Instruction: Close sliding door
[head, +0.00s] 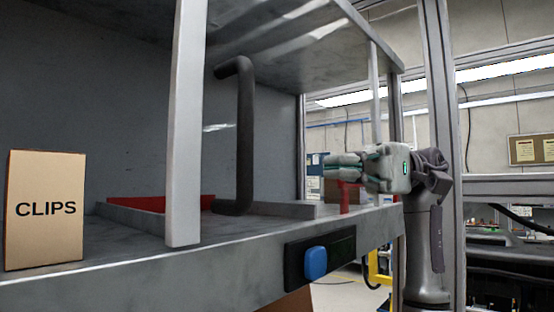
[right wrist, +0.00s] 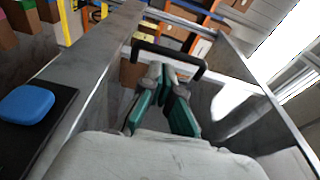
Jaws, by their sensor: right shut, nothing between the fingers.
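A dark upright bar handle (head: 244,140) stands at the open front of the grey shelf module, right of a pale upright post (head: 187,120). I cannot clearly tell the sliding door's panel from the module's walls. My right gripper (head: 330,170) is to the right of the handle, apart from it, with its fingers pointing left; it is shut and empty. In the right wrist view the closed green-and-grey fingers (right wrist: 166,85) point toward the black handle (right wrist: 168,52), which lies beyond them. My left gripper is not in view.
A CLIPS box (head: 45,210) stands at the shelf's left. A blue button (head: 316,262) on a black plate sits on the front ledge. A red part (head: 345,197) is below my right gripper. A grey upright frame post (head: 455,120) is right of it.

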